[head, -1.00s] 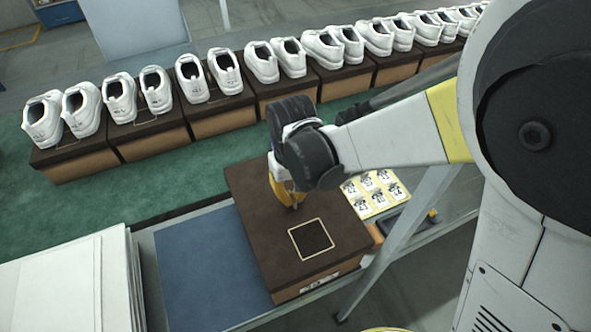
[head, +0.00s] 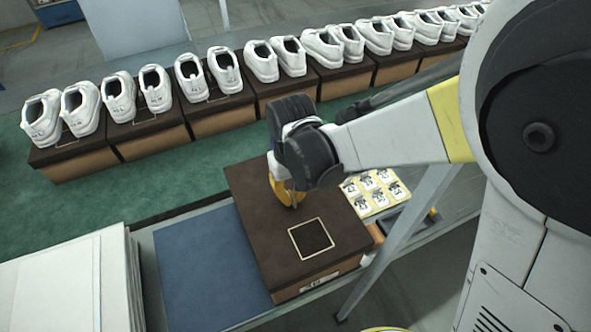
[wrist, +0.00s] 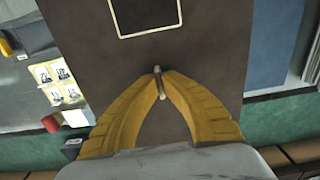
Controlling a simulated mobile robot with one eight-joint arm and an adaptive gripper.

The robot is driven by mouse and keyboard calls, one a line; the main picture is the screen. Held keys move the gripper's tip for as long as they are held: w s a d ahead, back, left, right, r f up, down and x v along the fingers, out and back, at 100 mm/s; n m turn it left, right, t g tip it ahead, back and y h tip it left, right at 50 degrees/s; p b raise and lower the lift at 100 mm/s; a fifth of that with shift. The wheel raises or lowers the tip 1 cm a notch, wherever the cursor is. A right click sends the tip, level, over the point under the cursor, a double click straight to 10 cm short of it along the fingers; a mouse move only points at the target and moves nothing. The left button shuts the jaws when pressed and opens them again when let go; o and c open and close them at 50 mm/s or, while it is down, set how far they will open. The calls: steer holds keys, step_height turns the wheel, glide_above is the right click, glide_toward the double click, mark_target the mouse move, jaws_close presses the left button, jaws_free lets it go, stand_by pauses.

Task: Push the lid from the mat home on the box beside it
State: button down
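The dark brown lid (head: 262,232), with a pale square outline on it, lies over the cardboard box (head: 318,279); the box's lighter side shows under its front edge. From these views I cannot tell whether the lid is fully seated. The blue mat (head: 197,268) left of the box is bare. My gripper (head: 294,204) points down at the middle of the lid, its tips at or very near the top.
A yellow card with several white labels (head: 375,190) lies right of the box, near a small orange-red object (head: 375,232). White panels (head: 75,285) stand at the lower left. A row of boxes with white shoes (head: 205,75) runs behind on a green surface.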

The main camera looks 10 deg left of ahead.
mark_target(292, 205)
steer(key=shift+f+b, duration=1.55)
steer(key=shift+f, duration=0.35)
steer(key=c, duration=1.5)
jaws_free()
steer(key=shift+c, duration=0.2)
steer(key=shift+r, duration=0.15)
